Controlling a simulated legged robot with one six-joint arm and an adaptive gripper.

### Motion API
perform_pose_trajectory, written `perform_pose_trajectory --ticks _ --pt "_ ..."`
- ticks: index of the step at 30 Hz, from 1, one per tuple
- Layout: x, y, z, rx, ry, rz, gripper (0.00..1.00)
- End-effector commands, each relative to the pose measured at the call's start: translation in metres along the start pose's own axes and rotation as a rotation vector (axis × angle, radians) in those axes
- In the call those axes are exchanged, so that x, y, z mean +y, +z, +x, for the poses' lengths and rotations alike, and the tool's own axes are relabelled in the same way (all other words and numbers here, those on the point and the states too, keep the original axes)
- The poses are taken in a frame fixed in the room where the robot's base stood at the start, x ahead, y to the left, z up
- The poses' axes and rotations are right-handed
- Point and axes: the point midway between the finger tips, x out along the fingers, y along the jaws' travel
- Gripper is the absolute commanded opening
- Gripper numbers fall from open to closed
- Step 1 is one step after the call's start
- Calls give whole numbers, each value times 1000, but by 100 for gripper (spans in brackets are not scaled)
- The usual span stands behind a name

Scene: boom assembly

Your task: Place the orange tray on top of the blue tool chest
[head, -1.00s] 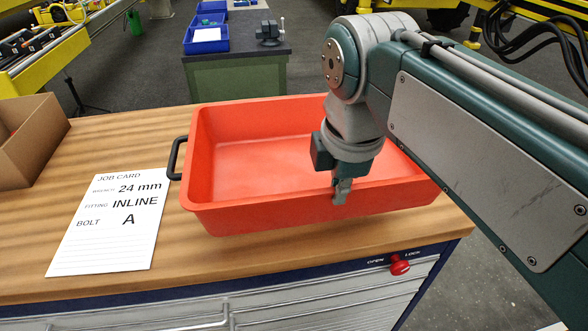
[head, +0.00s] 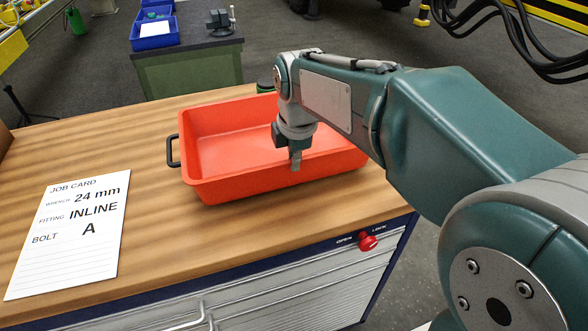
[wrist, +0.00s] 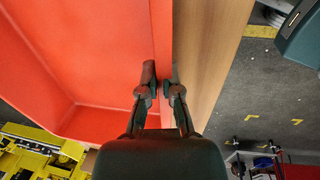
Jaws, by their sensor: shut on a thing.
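The orange tray (head: 225,189) is open, empty and has a dark handle at its left end. It appears level over the wooden top (head: 110,150) of the blue tool chest (head: 395,242); I cannot tell whether its underside touches the wood. My gripper (head: 295,160) points down at the tray's near long wall, toward the right part. In the wrist view my gripper (wrist: 161,85) has one finger on each side of the orange wall (wrist: 162,40) and is shut on it. The tray's underside is hidden.
A job card (head: 75,235) lies on the wooden top, left of the tray. A red open/lock knob (head: 367,241) is on the chest's front. Behind stands a green bench (head: 190,70) with a blue bin (head: 153,38) and a vise (head: 220,22). Bare wood shows around the tray.

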Motion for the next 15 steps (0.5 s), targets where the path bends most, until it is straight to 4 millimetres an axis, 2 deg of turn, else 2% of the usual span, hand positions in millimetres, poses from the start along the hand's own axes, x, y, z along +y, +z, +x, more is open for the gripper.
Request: perform_pose_trajectory --ticks 5,12,14,15 --pt "-5 -1 24 0 0 0 0" --pt "-5 -1 27 0 2 0 0" --pt "-6 -1 28 0 -2 0 23" --pt "-6 -1 28 0 -2 0 41"
